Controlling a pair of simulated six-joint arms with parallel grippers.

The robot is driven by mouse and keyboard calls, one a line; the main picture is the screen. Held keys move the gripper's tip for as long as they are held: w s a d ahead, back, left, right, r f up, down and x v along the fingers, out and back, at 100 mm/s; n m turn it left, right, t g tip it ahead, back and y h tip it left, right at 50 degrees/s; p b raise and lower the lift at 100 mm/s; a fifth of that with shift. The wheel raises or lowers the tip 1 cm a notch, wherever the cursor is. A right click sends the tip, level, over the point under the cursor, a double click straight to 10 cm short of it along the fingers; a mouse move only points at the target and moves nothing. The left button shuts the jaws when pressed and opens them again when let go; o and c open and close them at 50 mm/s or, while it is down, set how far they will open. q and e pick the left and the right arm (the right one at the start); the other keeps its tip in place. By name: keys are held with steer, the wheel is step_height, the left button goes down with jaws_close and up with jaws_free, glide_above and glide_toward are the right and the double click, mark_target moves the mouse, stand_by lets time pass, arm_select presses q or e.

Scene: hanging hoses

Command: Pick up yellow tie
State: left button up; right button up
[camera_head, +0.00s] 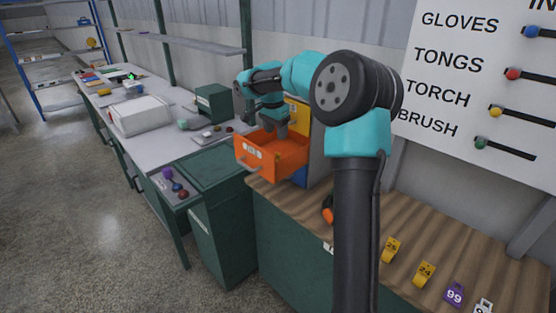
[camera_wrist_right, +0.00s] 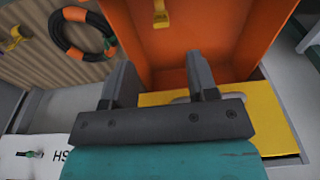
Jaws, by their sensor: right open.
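A small yellow tie (camera_wrist_right: 160,14) lies inside the open orange drawer (camera_wrist_right: 190,25), near the top of the right wrist view. The drawer also shows in the head view (camera_head: 285,158), pulled out from a cabinet on the wooden bench. My right gripper (camera_wrist_right: 161,80) is open and empty, its two fingers over the drawer and apart from the tie. In the head view my right gripper (camera_head: 277,128) points down at the drawer, and the tie cannot be made out there. My left gripper is not in view.
A black hose coil with orange ends (camera_wrist_right: 68,43) lies on the wooden bench (camera_head: 430,225) beside the drawer. Yellow numbered tags (camera_head: 390,249) and a purple tag (camera_head: 454,294) stand toward the front right. A yellow drawer front (camera_wrist_right: 272,120) is close to my gripper.

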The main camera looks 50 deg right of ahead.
mark_target(278, 153)
steer(key=f, duration=0.5)
steer(key=shift+d, duration=0.3)
steer(key=shift+w+d+f, duration=0.1)
steer(key=shift+d+f, duration=0.05)
steer(key=shift+f, duration=1.15)
steer(key=shift+d+f, duration=0.15)
steer(key=shift+f, duration=1.1)
jaws_close()
steer(key=shift+r, duration=0.15)
step_height(278, 153, up, 10)
steer(key=shift+f, duration=0.1)
